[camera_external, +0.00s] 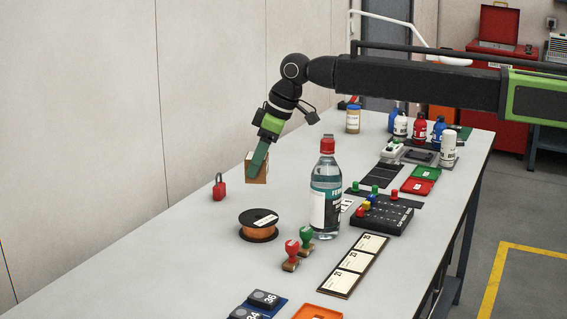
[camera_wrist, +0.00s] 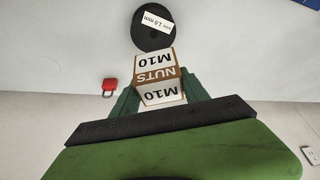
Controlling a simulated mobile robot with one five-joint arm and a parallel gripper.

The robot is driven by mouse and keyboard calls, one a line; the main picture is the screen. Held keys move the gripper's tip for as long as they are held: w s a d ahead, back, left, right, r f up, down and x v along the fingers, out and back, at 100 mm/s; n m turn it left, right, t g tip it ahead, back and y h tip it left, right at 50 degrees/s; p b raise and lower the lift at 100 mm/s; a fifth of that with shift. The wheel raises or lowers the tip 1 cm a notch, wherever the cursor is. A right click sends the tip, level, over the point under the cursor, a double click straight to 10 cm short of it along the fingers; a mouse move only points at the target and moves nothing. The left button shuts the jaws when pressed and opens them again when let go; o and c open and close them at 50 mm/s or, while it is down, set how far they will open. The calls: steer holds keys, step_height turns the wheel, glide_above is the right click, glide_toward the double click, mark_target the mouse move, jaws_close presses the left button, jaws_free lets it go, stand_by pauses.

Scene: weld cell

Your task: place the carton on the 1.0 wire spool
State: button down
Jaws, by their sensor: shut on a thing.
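The carton (camera_external: 257,170) is a small brown box with white labels. In the wrist view the carton (camera_wrist: 158,78) reads "M10 NUTS". My gripper (camera_external: 259,158) is shut on it and holds it above the table, behind the spool in the outside view. The wrist view shows my gripper (camera_wrist: 160,98) with a green finger on each side of the carton. The 1.0 wire spool (camera_external: 259,226) lies flat on the table, with black flanges and copper-coloured wire. In the wrist view the spool (camera_wrist: 150,33) shows a "wire 1.0 mm" label; the carton covers its near edge.
A red padlock (camera_external: 219,188) stands left of the carton. A tall bottle (camera_external: 326,195) with a red cap stands right of the spool. Two stamps, red (camera_external: 291,255) and green (camera_external: 306,241), stand in front of it. The table left of the spool is clear.

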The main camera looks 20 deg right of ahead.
mark_target(268, 175)
step_height(268, 175, down, 10)
steer(key=b, duration=1)
steer(key=shift+f, duration=0.25)
steer(key=shift+r, duration=0.25)
steer(key=shift+f, duration=0.2)
steer(key=c, duration=0.6)
jaws_free()
steer(key=shift+r, duration=0.1)
steer(key=p+v, duration=1)
steer(key=v, duration=0.1)
steer(key=shift+d+r+p, duration=0.1)
steer(key=shift+r+p, duration=0.2)
steer(key=shift+s+d+r+p, duration=0.15)
steer(key=shift+d+r+p, duration=0.05)
steer(key=shift+r+p, duration=0.1)
